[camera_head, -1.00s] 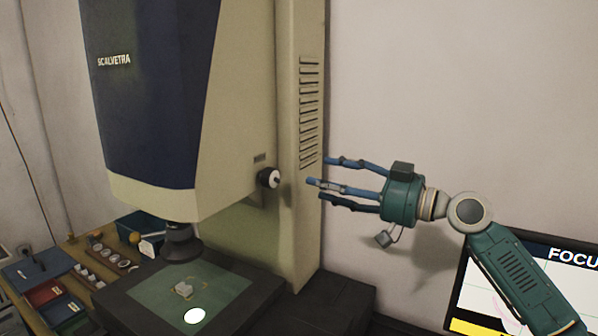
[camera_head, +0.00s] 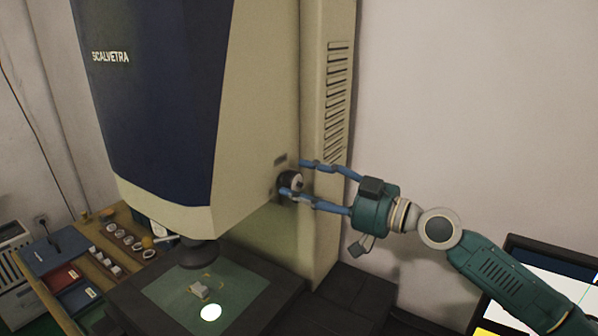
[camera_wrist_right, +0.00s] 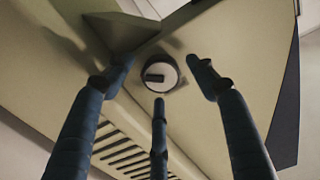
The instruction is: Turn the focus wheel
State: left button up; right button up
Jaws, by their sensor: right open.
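The focus wheel (camera_head: 291,182) is a small dark knob with a pale face on the side of the large cream and blue Scalvetra machine (camera_head: 175,100). In the right wrist view the wheel (camera_wrist_right: 160,74) shows a round pale face with a dark bar across it. My right gripper (camera_head: 296,178) is open, its blue fingers spread around the wheel. In the right wrist view its three fingers (camera_wrist_right: 160,85) stand to the left, right and below the wheel, with gaps visible. Whether any finger touches the wheel I cannot tell. My left gripper is not in view.
Below the machine's lens is a stage (camera_head: 245,302) with a small grey part (camera_head: 200,290) and a bright light spot. A wooden bench (camera_head: 98,268) at left holds rings and trays. A monitor (camera_head: 545,285) stands at lower right. The wall right of the machine is clear.

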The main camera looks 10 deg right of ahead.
jog(key=shift+w+a+r, duration=0.1)
jog(key=shift+w+a, duration=0.3)
jog(key=shift+a, duration=0.05)
jog(key=shift+c, duration=1.3)
jog(key=c, duration=0.8)
jog(key=shift+f, duration=0.2)
jog(key=shift+c, duration=0.5)
jog(key=shift+f+b, duration=0.15)
jog(key=shift+b, duration=0.7)
jog(key=shift+n, duration=0.3)
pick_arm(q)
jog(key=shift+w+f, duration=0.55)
pick_arm(e)
jog(key=shift+r, duration=0.2)
